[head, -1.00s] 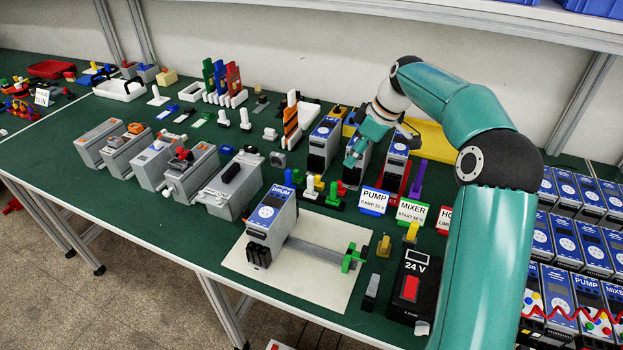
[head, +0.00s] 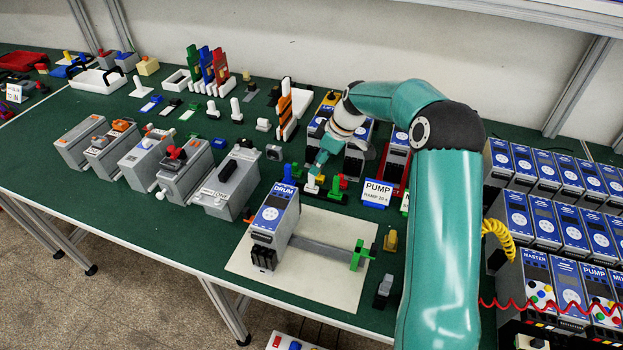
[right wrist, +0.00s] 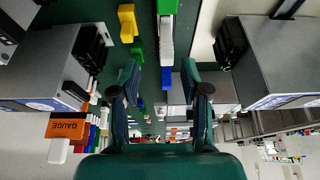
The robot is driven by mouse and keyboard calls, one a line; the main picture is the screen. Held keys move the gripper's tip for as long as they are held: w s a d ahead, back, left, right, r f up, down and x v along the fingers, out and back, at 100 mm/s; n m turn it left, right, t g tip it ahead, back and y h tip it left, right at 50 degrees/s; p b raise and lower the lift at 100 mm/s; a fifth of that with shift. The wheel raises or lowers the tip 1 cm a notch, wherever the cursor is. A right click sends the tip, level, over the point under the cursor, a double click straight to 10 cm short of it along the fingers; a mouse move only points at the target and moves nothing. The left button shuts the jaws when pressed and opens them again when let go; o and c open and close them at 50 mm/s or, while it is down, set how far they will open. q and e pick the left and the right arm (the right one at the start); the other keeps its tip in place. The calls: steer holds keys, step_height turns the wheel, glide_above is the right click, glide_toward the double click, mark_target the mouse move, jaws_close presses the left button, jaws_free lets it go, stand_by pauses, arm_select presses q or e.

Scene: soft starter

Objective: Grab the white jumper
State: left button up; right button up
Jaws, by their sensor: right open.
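The white jumper (head: 311,187) is a small upright white piece on the green table, behind the drum unit (head: 272,222), in a cluster with blue, yellow, green and red pieces. My right gripper (head: 318,166) is open, just above and behind this cluster in the head view, and hides part of it. In the right wrist view, the two open fingers (right wrist: 160,82) hold nothing that I can make out. A pale upright strip (right wrist: 166,40) shows between and beyond them; I cannot tell whether it is the jumper. My left gripper is not in view.
Grey units (head: 228,184) stand to the left of the cluster. More drive units stand behind my gripper. The PUMP sign (head: 376,193) is to the right. The drum unit stands on a cream mat (head: 318,290) in front. Stacked units fill the far right.

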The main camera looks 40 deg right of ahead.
mark_target(311, 186)
steer(key=x, duration=0.1)
steer(key=p+x, duration=0.1)
steer(key=x, duration=0.1)
steer(key=p+x, duration=0.1)
steer(key=x, duration=0.1)
steer(key=shift+s+a, duration=0.3)
steer(key=shift+s, duration=0.05)
steer(key=shift+w+f, duration=0.2)
steer(key=shift+f, duration=0.35)
jaws_close()
